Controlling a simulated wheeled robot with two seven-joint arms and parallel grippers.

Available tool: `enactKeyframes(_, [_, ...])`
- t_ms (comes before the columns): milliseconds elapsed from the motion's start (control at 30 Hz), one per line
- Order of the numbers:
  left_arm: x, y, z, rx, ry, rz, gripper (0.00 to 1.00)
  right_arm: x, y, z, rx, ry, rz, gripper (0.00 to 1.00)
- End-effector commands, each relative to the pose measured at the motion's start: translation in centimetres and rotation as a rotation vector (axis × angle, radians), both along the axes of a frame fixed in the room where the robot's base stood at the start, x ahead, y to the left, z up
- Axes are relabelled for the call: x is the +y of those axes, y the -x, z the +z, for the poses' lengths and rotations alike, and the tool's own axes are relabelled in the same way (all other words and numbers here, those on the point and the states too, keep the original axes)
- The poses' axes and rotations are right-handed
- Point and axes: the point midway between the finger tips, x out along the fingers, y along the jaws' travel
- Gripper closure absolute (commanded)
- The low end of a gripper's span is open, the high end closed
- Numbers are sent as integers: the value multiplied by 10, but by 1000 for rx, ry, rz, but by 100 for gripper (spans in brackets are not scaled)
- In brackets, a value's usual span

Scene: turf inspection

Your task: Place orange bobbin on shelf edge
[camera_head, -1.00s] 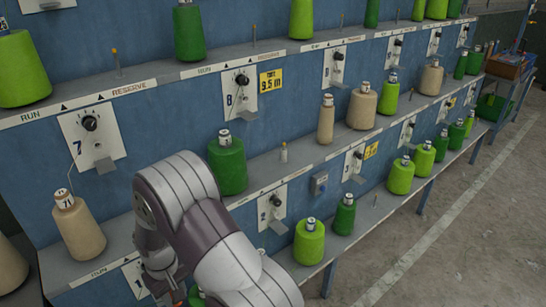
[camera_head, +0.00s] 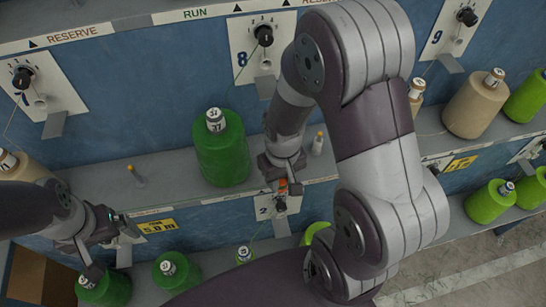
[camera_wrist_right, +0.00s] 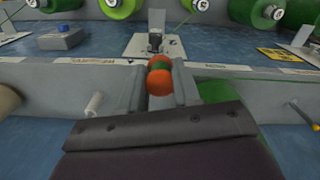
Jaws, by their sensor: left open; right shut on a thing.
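The orange bobbin (camera_head: 283,186) is small, with a green middle band in the right wrist view (camera_wrist_right: 158,76). My right gripper (camera_head: 283,180) is shut on it; the fingers flank the bobbin in the wrist view (camera_wrist_right: 160,88). The bobbin is at the middle shelf's front edge (camera_head: 320,179), above the "2" panel. I cannot tell whether it touches the edge. The edge strip also shows in the wrist view (camera_wrist_right: 220,68). My left gripper (camera_head: 108,262) is open and empty, near the lower-left green cones.
A peg (camera_head: 136,176) rises from the shelf at left. Beige cones (camera_head: 475,104) stand at right. Shelf between peg and green cone is clear.

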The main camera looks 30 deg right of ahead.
Motion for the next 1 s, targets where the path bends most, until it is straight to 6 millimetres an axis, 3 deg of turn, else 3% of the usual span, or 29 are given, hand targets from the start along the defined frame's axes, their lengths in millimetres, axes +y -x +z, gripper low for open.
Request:
enactKeyframes(200, [0,0,8,0,0,0,0,-23,-58,-37,3,0,-2,97])
enactKeyframes(333, [0,0,10,0,0,0,0,-29,-78,-50,1,0,0,97])
enactKeyframes(600, [0,0,17,0,0,0,0,-31,-82,-89,2,0,0,97])
enactKeyframes(967, [0,0,14,0,0,0,0,-31,-82,-97,-1,0,0,97])
enactKeyframes(1000, [0,0,14,0,0,0,0,-31,-82,-97,-1,0,0,65])
